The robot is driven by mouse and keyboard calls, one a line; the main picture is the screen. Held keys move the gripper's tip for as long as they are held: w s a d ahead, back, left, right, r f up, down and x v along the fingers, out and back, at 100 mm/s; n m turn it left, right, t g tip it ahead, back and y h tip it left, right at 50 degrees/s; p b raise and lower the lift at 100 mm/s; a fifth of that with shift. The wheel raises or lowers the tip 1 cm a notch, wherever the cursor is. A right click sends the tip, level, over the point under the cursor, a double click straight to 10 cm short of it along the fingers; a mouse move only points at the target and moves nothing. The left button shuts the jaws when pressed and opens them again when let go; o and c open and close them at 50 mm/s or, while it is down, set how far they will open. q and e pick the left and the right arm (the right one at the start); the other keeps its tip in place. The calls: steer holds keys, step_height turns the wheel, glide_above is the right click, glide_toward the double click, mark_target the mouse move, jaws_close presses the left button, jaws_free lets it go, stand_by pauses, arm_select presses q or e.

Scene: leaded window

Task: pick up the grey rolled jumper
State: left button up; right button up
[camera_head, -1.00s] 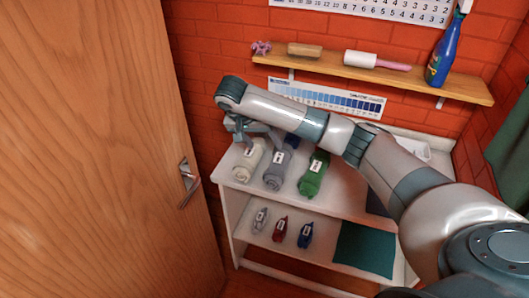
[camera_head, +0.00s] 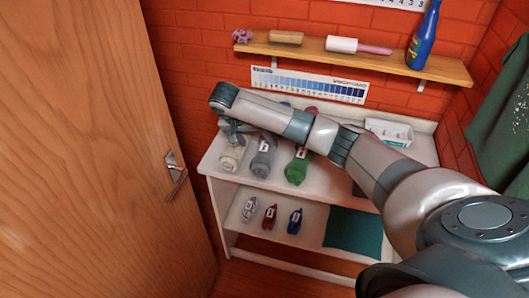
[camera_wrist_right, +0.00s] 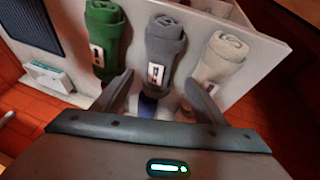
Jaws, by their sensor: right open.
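The grey rolled jumper (camera_head: 263,158) lies on the white unit's top between a cream roll (camera_head: 230,158) and a green roll (camera_head: 297,165). It carries a white tag. In the right wrist view the grey rolled jumper (camera_wrist_right: 165,42) is ahead, in line with the gap between the fingers. My right gripper (camera_wrist_right: 160,84) is open and empty, its fingertips either side of the roll's tagged end in the picture; contact cannot be told. In the head view my right gripper (camera_head: 238,128) hangs over the cream roll's back end, partly hidden by my arm. My left gripper is out of view.
A blue roll (camera_wrist_right: 148,106) is behind the grey one. Small grey, red and blue rolls (camera_head: 271,216) and a teal cloth (camera_head: 354,234) lie on the lower shelf. A wall shelf (camera_head: 300,50) runs above my arm. A wooden door (camera_head: 90,150) stands at left.

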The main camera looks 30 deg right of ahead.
mark_target(262, 148)
steer(key=p+x, duration=0.1)
steer(key=x, duration=0.3)
steer(key=shift+r, duration=0.1)
steer(key=shift+d+f, duration=0.2)
steer(key=shift+f, duration=0.3)
steer(key=shift+p+x, duration=1.05)
steer(key=shift+p, duration=0.15)
steer(key=shift+p+x, duration=0.45)
steer(key=shift+x, duration=1.15)
steer(key=shift+w+d+r, duration=0.1)
steer(key=shift+w, duration=0.05)
steer(key=c, duration=1)
